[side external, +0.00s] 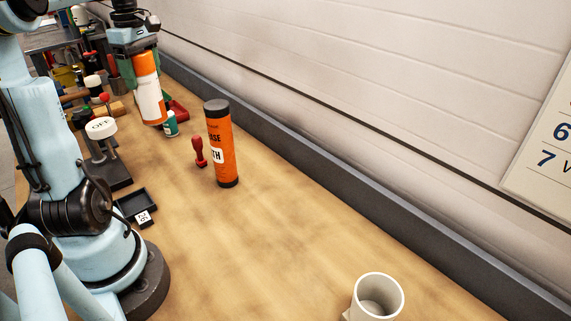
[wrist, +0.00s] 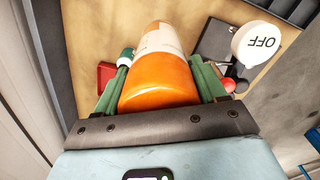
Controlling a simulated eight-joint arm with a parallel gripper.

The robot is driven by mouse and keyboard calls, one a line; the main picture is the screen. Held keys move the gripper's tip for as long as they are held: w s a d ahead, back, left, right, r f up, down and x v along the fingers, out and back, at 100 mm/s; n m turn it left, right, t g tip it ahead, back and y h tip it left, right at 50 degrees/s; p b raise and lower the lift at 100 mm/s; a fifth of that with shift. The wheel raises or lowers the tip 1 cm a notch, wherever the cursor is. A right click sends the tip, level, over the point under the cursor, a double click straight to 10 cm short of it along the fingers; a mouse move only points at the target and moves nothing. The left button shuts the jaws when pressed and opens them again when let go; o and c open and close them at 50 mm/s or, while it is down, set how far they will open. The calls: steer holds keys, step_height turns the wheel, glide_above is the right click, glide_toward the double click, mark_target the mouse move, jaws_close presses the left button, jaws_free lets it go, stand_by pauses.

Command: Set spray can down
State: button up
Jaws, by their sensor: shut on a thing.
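The spray can (side external: 149,88) is orange at the top and white below. My gripper (side external: 135,55) is shut on its orange upper part and holds it upright at the far end of the bench. In the wrist view the can (wrist: 158,82) fills the middle, with a green finger of my gripper (wrist: 160,85) on each side. In the side view the can's bottom is close to the bench top (side external: 240,235); I cannot tell whether it touches.
An orange grease cylinder (side external: 220,145), a red stamp (side external: 199,152) and a small teal bottle (side external: 171,124) stand near the can. A red tray (side external: 178,108) is behind it. An OFF button (side external: 101,128), a black tray (side external: 137,204) and a white mug (side external: 377,297) also stand here. The bench middle is clear.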

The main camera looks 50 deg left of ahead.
mark_target(155, 115)
step_height(155, 115, down, 12)
steer(key=shift+r, duration=0.2)
stand_by(0.4)
steer(key=shift+f, duration=0.1)
steer(key=o, duration=1.4)
step_height(155, 115, up, 12)
steer(key=shift+r, duration=0.15)
